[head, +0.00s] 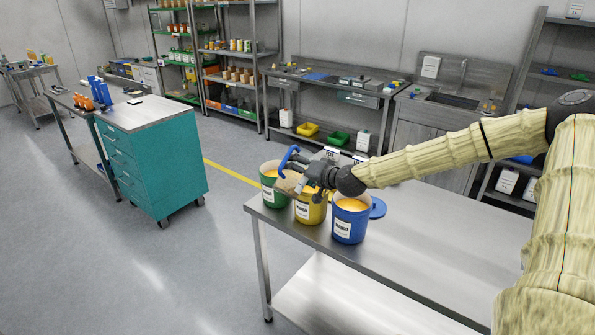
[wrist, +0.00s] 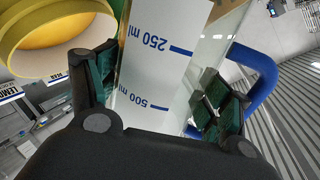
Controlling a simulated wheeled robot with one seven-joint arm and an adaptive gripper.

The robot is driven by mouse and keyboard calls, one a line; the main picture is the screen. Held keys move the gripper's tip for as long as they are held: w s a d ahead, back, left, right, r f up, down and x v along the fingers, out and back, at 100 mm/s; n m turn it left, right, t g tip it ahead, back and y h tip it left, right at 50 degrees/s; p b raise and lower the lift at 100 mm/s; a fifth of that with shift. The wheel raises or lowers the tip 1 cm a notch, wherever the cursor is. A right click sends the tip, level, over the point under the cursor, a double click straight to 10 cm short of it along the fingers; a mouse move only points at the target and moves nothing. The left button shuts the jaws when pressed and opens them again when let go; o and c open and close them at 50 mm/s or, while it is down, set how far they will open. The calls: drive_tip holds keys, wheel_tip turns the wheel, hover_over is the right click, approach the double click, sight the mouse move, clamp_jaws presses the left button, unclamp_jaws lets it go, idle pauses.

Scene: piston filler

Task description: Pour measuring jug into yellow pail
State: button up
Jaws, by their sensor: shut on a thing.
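The measuring jug (wrist: 150,75) is clear with a white scale panel, marks for 250 ml and 500 ml, and a blue handle (wrist: 262,80). My gripper (wrist: 160,95) is shut on it, one finger on each side. In the head view my gripper (head: 308,180) holds the jug over the pails, with its blue handle (head: 289,157) uppermost, so it looks tipped. The yellow pail (head: 311,215) stands on the steel table below my gripper, between two others. Its round opening (wrist: 65,42) shows beside the jug in the wrist view. I cannot tell how much the jug holds.
A green pail (head: 272,198) stands left of the yellow pail and a blue pail (head: 350,224) stands right, close by. The steel table (head: 440,245) is clear to the right. A teal cabinet (head: 165,165) stands apart at left.

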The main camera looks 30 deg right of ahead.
drive_tip(key=shift+w+d+r+m+y, duration=0.1)
drive_tip(key=shift+w+d+m+y, duration=0.05)
drive_tip(key=shift+d+m+y, duration=0.2)
drive_tip(key=shift+w+d+m+g+y+b, duration=0.2)
drive_tip(key=shift+m+g+y+b, duration=0.3)
drive_tip(key=shift+m, duration=0.65)
drive_tip(key=shift+w+d+f+m+g+y+b, duration=0.1)
drive_tip(key=shift+d+f+m+g+y+b, duration=0.1)
drive_tip(key=shift+d+m+y+b, duration=0.3)
drive_tip(key=shift+w+d+f+m+g+y+b, duration=0.1)
drive_tip(key=shift+w+d+m+g+y+b, duration=0.1)
drive_tip(key=shift+m+y+b, duration=0.35)
drive_tip(key=shift+w+d+f+m+g+y+b, duration=0.1)
drive_tip(key=shift+d+m+g+y+b, duration=0.2)
drive_tip(key=shift+m, duration=0.45)
